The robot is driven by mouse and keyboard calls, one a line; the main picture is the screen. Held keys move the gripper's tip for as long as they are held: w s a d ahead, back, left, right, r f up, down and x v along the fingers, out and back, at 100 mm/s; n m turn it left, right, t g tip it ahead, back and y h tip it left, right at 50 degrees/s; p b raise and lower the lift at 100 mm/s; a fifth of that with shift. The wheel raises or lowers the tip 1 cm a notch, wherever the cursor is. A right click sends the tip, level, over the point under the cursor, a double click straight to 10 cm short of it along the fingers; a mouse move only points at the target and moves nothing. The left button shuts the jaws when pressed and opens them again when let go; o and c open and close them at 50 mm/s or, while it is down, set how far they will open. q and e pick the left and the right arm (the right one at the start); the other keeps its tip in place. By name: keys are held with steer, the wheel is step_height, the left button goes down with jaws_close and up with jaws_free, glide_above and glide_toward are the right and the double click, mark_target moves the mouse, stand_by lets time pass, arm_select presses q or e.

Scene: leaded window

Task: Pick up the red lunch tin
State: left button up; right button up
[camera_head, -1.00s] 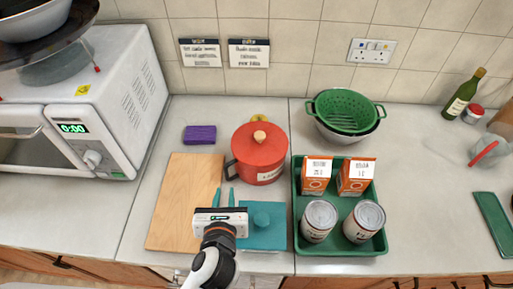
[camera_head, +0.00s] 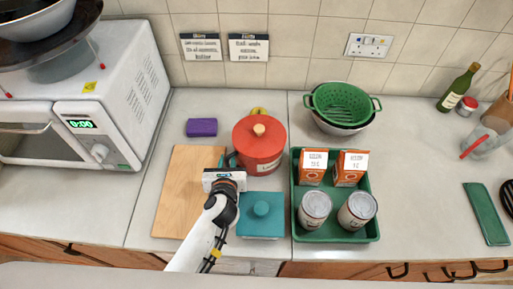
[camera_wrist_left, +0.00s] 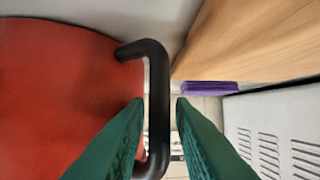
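The red lunch tin (camera_head: 262,153) stands upright on the counter in the head view, with a red lid, a wooden knob and a pale label. Its black handle is on the left side. In the left wrist view the red tin (camera_wrist_left: 55,95) fills the left, and the black handle (camera_wrist_left: 158,90) stands between my green fingers. My left gripper (camera_wrist_left: 160,104) is open, one finger on each side of the handle, with small gaps showing. In the head view the left gripper (camera_head: 224,161) is at the tin's left, partly hiding the handle. My right gripper is not in view.
A wooden board (camera_head: 178,205) lies left of the tin and a teal lidded box (camera_head: 262,226) in front. A green tray (camera_head: 335,235) with cartons and cans stands close right. A purple sponge (camera_head: 201,127) and a green colander (camera_head: 330,96) are behind. A microwave (camera_head: 110,95) stands left.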

arm_select(q)
steer(key=shift+s, duration=0.1)
jaws_close()
steer(key=shift+r, duration=0.15)
